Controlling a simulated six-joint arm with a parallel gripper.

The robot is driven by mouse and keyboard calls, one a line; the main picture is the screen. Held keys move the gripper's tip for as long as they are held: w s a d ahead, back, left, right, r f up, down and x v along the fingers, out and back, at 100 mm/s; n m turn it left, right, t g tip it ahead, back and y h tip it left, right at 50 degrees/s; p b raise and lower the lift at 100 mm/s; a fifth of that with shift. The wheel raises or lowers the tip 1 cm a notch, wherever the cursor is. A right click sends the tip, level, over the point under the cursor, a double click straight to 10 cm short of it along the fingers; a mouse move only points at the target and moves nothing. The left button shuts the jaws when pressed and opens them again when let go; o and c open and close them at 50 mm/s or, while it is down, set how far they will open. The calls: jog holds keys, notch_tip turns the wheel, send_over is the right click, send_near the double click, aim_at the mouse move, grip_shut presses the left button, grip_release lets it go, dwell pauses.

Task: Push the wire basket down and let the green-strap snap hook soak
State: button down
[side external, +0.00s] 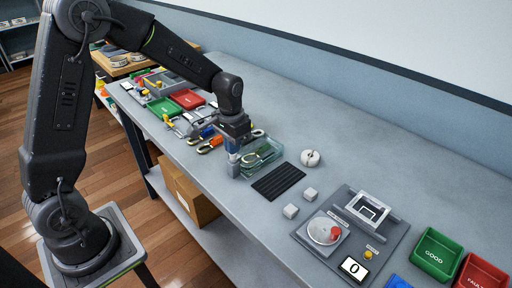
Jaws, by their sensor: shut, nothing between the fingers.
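A clear, green-tinted glass tank (270,156) stands on the bench under the end of my arm. My gripper (236,150) points down at the tank's left end and is shut with nothing in it. A hook-like metal shape (251,158) shows low inside the tank. Its strap colour is too small to tell. The wire basket cannot be made out clearly behind the gripper and the glass. A bluish upright part (233,164) shows below the gripper at the tank's near left corner; I cannot tell what it belongs to.
Hooks with orange and blue straps (208,146) lie left of the tank. Green (166,107) and red (188,99) trays stand beyond them. A black ribbed mat (279,182), a round white object (310,158) and a grey test panel (352,237) lie to the right.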

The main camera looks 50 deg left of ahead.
jog(key=shift+r, duration=3.05)
jog(key=c, duration=1.8)
grip_release()
jog(key=shift+o, duration=0.4)
jog(key=shift+r, duration=0.25)
notch_tip(320, 180, up, 6)
jog(key=shift+f, duration=0.25)
